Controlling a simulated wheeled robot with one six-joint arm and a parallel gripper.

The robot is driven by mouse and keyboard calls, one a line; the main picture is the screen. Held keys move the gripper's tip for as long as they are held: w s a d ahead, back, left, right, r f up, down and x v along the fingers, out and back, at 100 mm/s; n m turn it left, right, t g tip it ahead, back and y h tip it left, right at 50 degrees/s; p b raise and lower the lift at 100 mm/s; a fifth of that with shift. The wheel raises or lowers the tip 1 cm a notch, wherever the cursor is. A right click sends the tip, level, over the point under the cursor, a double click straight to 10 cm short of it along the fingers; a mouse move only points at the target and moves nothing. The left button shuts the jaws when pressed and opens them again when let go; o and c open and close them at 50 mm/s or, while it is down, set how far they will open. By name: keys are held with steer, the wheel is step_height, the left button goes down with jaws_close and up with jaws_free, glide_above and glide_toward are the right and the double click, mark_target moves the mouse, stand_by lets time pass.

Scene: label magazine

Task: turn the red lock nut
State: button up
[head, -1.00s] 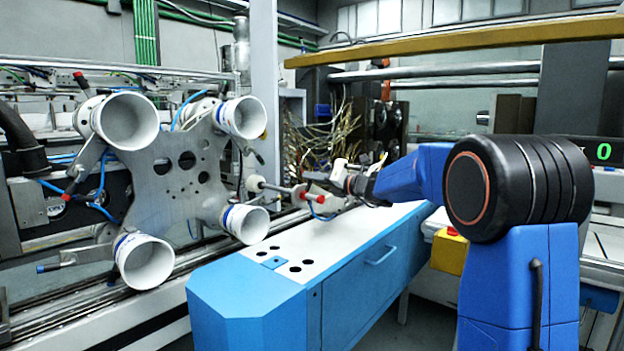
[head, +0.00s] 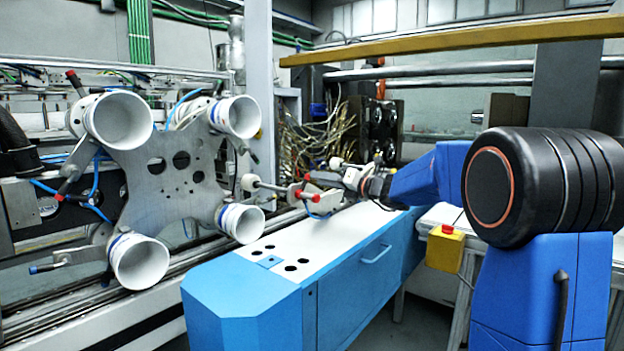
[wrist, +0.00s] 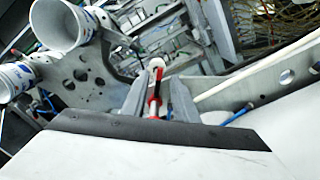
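In the head view my gripper (head: 328,180) is small and beside the nut, so contact is unclear.
The grey plate (head: 190,195) carries several white cups (head: 140,262) to the left. A blue cabinet (head: 345,300) with a white top stands below. A yellow box with a red button (head: 445,250) is near my arm. A tangle of hoses (head: 310,135) hangs behind.

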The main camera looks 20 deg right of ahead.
steer(key=v, duration=1.1)
steer(key=shift+s, duration=0.1)
